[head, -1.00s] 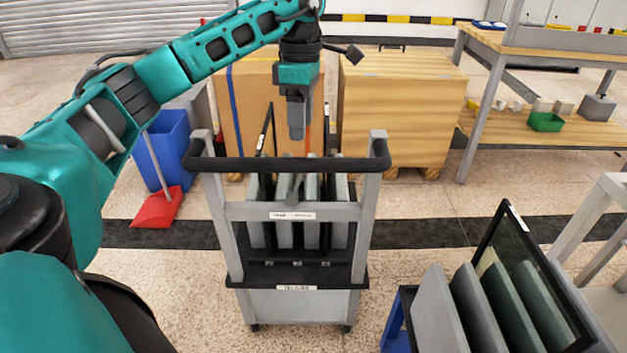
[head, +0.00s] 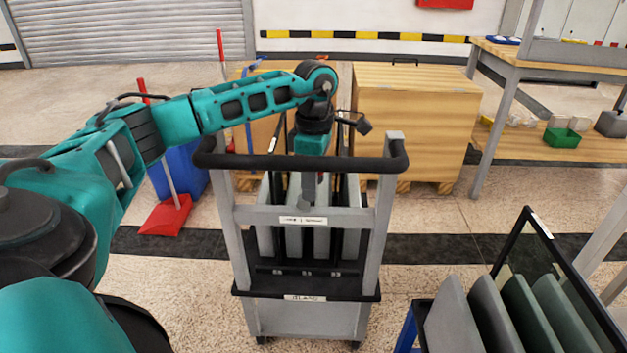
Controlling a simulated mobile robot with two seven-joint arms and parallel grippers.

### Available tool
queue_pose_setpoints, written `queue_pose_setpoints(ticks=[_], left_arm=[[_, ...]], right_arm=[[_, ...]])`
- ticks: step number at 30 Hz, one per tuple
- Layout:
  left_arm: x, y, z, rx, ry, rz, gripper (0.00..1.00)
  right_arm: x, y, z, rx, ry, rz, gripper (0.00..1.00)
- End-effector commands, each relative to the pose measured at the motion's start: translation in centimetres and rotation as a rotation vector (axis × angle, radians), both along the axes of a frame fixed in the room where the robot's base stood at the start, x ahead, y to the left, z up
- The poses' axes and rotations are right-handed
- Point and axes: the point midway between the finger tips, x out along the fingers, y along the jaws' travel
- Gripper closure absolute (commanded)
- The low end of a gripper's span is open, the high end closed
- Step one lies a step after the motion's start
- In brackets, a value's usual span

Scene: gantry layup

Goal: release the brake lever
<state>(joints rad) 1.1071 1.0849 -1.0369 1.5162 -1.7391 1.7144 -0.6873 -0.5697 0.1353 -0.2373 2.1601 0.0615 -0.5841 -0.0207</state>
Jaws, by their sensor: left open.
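A grey cart (head: 230,240) with a black push handle (head: 290,162) stands upright in the middle of the head view. My left gripper (head: 309,195) points down just behind the handle, over the cart's panel slots. Its fingers are low among the upright panels and partly hidden by the handle and the frame. It is open, and I see nothing held in it. A small reddish part shows beside the fingers, but I cannot tell whether it is the brake lever. I cannot pick out the brake lever for certain. My right gripper is out of view.
Wooden crates (head: 415,115) stand behind the cart. A red dustpan (head: 166,215) and a blue bin (head: 188,172) are at the left. A rack of grey and green panels (head: 452,315) is at the lower right. A workbench (head: 555,65) stands at the back right.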

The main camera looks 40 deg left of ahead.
Motion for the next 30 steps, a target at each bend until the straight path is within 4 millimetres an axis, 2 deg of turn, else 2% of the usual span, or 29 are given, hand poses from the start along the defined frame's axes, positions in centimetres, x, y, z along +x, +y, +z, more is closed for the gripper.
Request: queue_pose_setpoints(ticks=[4, 21, 30], left_arm=[[0.0, 0.01, 0.01, 0.0, 0.0, 0.0, 0.45], [-0.01, 0.0, 0.03, 0.0, 0.0, 0.0, 1.0], [-0.01, 0.02, 0.04, 0.0, 0.0, 0.0, 1.0]], right_arm=[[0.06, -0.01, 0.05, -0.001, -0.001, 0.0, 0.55], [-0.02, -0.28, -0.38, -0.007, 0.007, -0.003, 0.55], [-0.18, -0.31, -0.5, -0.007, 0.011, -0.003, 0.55]])
